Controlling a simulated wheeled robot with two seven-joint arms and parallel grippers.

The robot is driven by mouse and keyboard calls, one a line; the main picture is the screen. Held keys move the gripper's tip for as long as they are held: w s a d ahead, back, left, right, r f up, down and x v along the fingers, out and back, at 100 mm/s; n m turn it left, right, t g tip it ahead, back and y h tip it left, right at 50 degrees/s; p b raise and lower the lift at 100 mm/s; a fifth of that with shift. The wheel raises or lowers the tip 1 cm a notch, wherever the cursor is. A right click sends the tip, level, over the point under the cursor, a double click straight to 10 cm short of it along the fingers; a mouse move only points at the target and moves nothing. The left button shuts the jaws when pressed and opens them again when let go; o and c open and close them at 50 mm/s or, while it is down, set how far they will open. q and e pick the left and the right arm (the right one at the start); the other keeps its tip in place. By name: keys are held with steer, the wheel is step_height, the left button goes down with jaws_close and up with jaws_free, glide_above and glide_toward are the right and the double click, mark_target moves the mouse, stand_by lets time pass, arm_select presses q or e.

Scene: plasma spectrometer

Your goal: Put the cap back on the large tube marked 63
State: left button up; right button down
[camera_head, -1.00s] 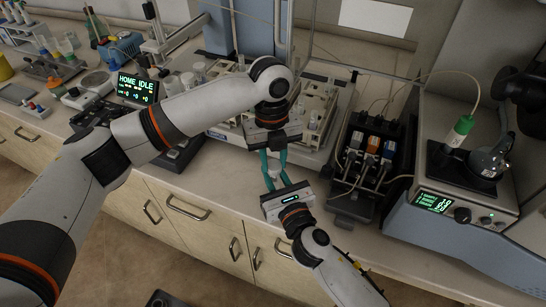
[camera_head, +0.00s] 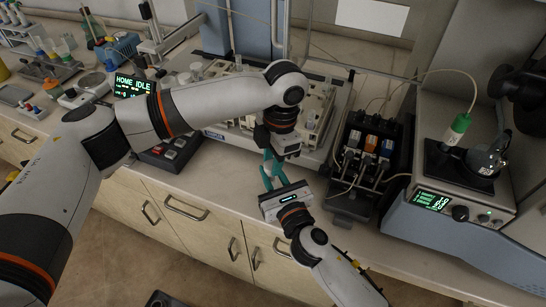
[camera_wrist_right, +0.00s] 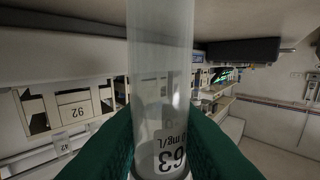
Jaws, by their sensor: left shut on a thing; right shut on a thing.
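The large clear tube (camera_wrist_right: 160,75) marked 63 stands in my right gripper in the right wrist view; its label (camera_wrist_right: 170,155) reads upside down. My right gripper (camera_wrist_right: 160,150) is shut on the tube, with a green finger on either side. In the head view my right gripper (camera_head: 272,175) is in front of the counter's edge, and the tube there is mostly hidden. My left gripper (camera_head: 272,158) is shut just above and very near it, its fingers partly hidden. The cap is too small or hidden to make out, and the tube's top end is outside the wrist view.
A tube rack (camera_head: 315,105) stands on the instrument tray behind my grippers. A black pump unit with tubing (camera_head: 365,155) is right of them, and a grey instrument with a lit screen (camera_head: 432,201) stands farther right. Free space lies in front of the counter.

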arm_select(q)
steer(key=o, duration=0.9)
steer(key=shift+r, duration=0.1)
steer(key=shift+r, duration=2.2)
